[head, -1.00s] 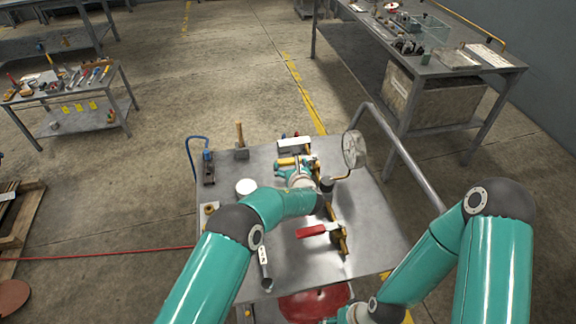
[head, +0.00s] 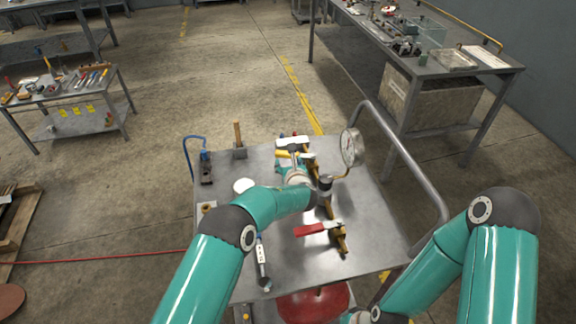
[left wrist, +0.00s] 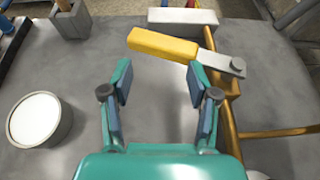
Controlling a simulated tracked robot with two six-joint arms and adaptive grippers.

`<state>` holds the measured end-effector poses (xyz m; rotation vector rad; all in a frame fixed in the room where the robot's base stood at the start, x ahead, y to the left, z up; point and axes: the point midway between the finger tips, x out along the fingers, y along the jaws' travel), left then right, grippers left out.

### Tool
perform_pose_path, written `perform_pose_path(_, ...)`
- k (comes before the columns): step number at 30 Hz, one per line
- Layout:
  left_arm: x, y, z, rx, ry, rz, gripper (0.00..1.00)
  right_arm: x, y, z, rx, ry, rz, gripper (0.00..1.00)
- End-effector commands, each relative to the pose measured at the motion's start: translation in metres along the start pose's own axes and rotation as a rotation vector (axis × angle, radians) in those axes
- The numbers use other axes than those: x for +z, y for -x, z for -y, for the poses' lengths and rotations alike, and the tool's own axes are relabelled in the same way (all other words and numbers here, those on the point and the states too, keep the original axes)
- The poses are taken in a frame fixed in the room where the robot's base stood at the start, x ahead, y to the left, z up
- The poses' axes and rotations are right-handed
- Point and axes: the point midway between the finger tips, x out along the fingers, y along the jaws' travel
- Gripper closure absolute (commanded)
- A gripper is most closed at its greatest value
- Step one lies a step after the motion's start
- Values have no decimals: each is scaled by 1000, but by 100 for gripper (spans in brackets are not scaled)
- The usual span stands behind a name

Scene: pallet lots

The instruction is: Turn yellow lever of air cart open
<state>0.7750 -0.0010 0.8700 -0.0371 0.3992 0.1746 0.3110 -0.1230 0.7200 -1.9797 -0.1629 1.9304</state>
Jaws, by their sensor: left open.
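The yellow lever (head: 284,154) is on the brass pipework near the back of the metal cart top (head: 285,262). In the left wrist view the yellow handle (left wrist: 163,45) points left from a grey pivot arm on the right. My left gripper (left wrist: 160,82) is open with nothing between its fingers. The handle lies just beyond the fingertips, crosswise to them; the right fingertip is close to it, and I cannot tell whether they touch. In the head view my left gripper (head: 290,162) is just in front of the lever, and my arm hides part of the pipework. My right gripper is out of view.
A red lever (head: 312,229) is on the pipe nearer the front. A round gauge (head: 352,148) stands at the right, beside the cart's bent rail (head: 402,160). A white-topped cup (left wrist: 38,118) is left of my left gripper. A grey block holder (head: 240,152) stands behind.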

Motion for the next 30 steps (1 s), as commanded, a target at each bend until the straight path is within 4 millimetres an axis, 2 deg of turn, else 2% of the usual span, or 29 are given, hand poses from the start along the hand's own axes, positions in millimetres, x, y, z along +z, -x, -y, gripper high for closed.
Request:
perform_pose_path(1, 1, 0, -1, 1, 0, 1, 26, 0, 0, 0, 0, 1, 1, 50)
perform_pose_path(6, 1, 0, -2, 1, 1, 1, 0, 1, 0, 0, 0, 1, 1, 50)
perform_pose_path(20, 2, 4, -1, 0, 0, 2, 0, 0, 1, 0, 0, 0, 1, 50)
perform_pose_path(26, 2, 21, -1, -1, 0, 0, 0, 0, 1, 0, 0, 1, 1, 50)
perform_pose_path(30, 2, 42, 0, -3, -2, 0, 0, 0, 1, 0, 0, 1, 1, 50)
